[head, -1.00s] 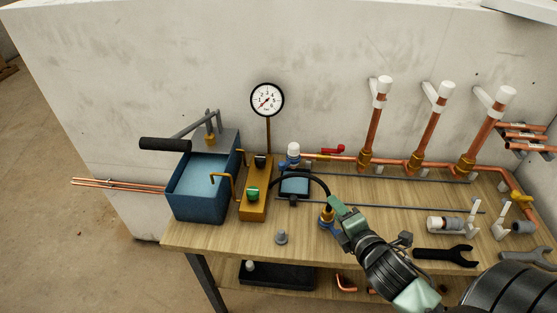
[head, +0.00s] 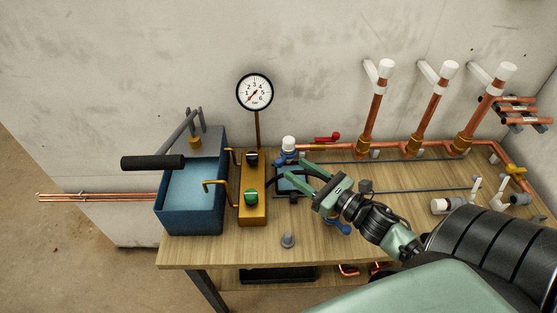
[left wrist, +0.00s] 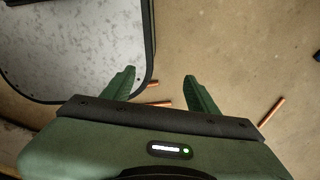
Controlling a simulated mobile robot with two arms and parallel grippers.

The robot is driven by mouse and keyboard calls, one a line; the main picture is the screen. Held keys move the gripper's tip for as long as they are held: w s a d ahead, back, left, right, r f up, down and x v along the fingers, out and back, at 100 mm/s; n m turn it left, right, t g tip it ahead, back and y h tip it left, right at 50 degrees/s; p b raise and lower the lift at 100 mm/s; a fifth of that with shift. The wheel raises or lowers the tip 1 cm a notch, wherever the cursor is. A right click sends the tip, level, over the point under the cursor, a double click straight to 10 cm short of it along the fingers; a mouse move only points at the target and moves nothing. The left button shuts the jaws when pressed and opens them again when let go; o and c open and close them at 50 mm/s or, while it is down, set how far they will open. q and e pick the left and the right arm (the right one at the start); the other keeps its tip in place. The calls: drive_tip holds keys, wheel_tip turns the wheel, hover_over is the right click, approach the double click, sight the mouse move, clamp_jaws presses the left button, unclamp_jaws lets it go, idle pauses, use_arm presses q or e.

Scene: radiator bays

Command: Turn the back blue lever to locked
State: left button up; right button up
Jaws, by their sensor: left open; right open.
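A blue valve with a white cap (head: 287,154) stands at the back of the bench, at the left end of the copper pipe run. I take its blue part as the back blue lever; how its handle points is too small to tell. A second blue piece (head: 338,228) sits nearer the front, partly hidden by my right arm. My right gripper (head: 296,175) is open, its fingers pointing left and back, just in front of the back blue valve; I see no clear contact. My left gripper (left wrist: 156,80) is open and empty above the floor in the left wrist view.
A red lever (head: 328,138) is on the pipe just right of the blue valve. A yellow block (head: 252,211) with knobs and a gauge (head: 255,92), and a blue tank (head: 183,213) with a black handle, stand left. A grey cone (head: 287,240) stands in front.

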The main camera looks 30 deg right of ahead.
sight(278, 160)
drive_tip(key=shift+w+f, duration=0.2)
drive_tip(key=shift+f, duration=0.25)
drive_tip(key=shift+w+f, duration=0.2)
drive_tip(key=shift+f, duration=0.25)
drive_tip(key=p+x, duration=0.2)
drive_tip(key=x, duration=0.4)
drive_tip(key=shift+r, duration=0.1)
drive_tip(key=shift+w+a, duration=0.1)
drive_tip(key=shift+w, duration=0.4)
drive_tip(key=shift+a, duration=0.1)
clamp_jaws()
use_arm(q)
drive_tip(key=shift+w+d+r, duration=0.1)
drive_tip(key=shift+w+r, duration=0.9)
drive_tip(key=shift+r, duration=0.2)
drive_tip(key=shift+w, duration=0.15)
